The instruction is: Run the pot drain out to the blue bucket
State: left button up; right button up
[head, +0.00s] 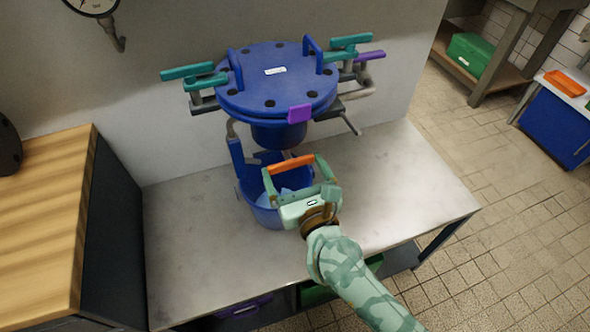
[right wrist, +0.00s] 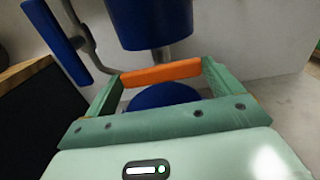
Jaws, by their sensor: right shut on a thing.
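The blue pot (head: 276,75) with a bolted lid is mounted against the wall above the counter. The blue bucket (head: 262,212) stands on the counter beneath it, with something pale blue showing inside. An orange handle bar (head: 291,164) is at the drain below the pot; it also shows in the right wrist view (right wrist: 158,75). My right gripper (head: 292,167) is shut on the orange handle, its green fingers at the bar's two ends, above the bucket. My gripper and arm hide part of the bucket. My left gripper is not in view.
Teal handles (head: 194,71) and a purple handle (head: 369,55) stick out beside the pot. A blue upright lever (head: 237,160) stands left of the bucket. A wooden-topped cabinet (head: 45,215) is at left. The metal counter (head: 410,190) is clear at right.

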jog(key=n+p, duration=0.3)
jog(key=n, duration=0.1)
jog(key=shift+r+n+p, duration=0.2)
jog(key=shift+n+p, duration=0.15)
jog(key=shift+n, duration=0.05)
jog(key=n+p, duration=0.4)
jog(key=n, duration=0.2)
jog(key=shift+a+f, duration=0.1)
jog(key=n+p, duration=0.2)
jog(key=n, duration=0.2)
jog(key=shift+f+n, duration=0.1)
jog(key=shift+n, duration=0.2)
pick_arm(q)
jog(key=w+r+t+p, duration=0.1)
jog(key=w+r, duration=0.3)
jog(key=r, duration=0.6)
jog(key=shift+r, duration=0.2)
pick_arm(e)
jog(key=shift+s+f+n, duration=0.1)
jog(key=shift+f+n, duration=0.05)
jog(key=shift+n, duration=1.05)
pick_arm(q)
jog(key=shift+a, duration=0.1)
pick_arm(e)
jog(key=o, duration=0.7)
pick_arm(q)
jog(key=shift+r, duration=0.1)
